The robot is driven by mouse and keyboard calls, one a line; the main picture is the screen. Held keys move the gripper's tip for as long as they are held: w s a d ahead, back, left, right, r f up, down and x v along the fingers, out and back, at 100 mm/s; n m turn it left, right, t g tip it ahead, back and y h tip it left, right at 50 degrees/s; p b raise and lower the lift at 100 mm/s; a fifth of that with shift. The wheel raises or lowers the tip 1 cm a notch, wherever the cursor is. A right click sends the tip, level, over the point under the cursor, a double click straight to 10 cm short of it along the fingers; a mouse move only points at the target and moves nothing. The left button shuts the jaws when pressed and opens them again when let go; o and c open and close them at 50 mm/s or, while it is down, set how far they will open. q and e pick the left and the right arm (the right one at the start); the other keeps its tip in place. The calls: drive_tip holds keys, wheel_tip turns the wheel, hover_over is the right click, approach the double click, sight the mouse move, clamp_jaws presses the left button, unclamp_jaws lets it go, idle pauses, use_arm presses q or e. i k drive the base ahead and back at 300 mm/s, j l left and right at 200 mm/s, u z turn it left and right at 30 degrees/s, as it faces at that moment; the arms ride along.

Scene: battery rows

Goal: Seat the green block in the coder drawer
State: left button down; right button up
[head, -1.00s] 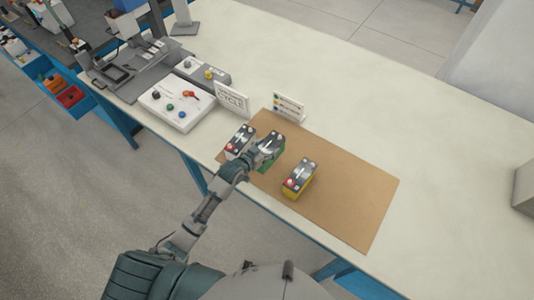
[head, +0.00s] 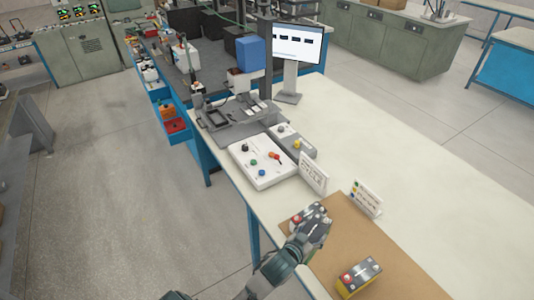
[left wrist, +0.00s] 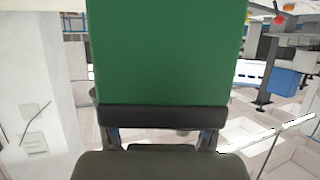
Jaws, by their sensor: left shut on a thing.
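My left gripper (head: 312,230) is shut on the green block, over the left end of the brown mat. In the left wrist view the green block (left wrist: 168,55) fills the upper middle, above a dark finger pad. In the head view the gripper mostly hides this block, and I cannot tell its height over the mat. A grey fixture with a dark rectangular recess (head: 216,118) stands farther back on the bench; I cannot tell for certain whether it is the coder drawer. My right gripper is out of view.
A red-marked block (head: 298,216) sits close beside the gripper. The bench's right side is clear.

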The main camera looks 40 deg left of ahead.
sight(218, 119)
drive_tip(key=u, duration=1.8)
